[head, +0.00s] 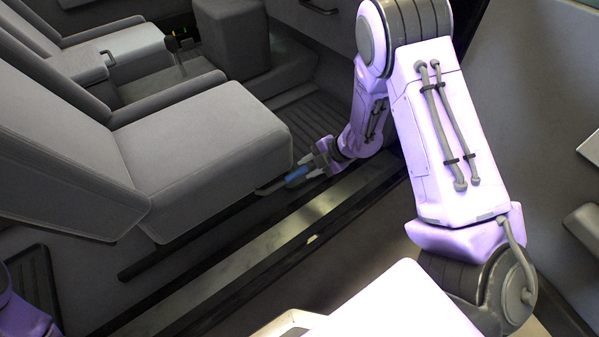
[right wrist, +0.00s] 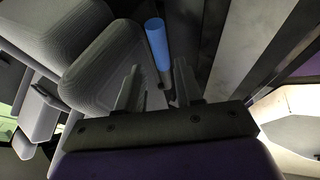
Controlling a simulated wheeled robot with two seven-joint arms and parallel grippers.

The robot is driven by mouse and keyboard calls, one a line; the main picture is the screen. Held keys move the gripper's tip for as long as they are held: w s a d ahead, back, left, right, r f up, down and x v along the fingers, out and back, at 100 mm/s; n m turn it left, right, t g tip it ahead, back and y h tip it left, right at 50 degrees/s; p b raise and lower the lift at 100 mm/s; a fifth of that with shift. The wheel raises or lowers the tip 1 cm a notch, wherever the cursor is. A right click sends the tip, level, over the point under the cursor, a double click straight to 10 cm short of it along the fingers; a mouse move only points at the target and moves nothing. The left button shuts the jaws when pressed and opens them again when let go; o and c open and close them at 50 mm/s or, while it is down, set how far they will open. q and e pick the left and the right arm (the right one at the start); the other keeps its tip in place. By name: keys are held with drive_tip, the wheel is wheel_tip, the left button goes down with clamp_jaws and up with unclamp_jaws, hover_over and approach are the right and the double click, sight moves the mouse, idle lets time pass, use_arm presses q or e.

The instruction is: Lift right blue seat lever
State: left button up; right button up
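The blue seat lever (head: 298,173) sits low at the front right corner of the near grey seat (head: 200,140), on a thin grey rod. My right gripper (head: 308,167) is beside the lever's right end, with its fingers pointing at it. In the right wrist view the lever (right wrist: 158,43) stands beyond the fingertips, its dark end reaching into the gap between the fingers. The right gripper (right wrist: 158,80) is open there, with no finger seen closed on the lever. My left gripper is out of view.
A second grey seat (head: 120,50) stands behind the near one. A metal door sill (head: 270,240) runs diagonally below the lever. A dark ribbed floor mat (head: 315,120) lies in front of the seat. A grey door panel (head: 550,120) stands at right.

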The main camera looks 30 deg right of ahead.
sight(297, 174)
drive_tip(key=b+x, duration=0.1)
drive_tip(key=x, duration=0.4)
drive_tip(key=shift+f, duration=0.15)
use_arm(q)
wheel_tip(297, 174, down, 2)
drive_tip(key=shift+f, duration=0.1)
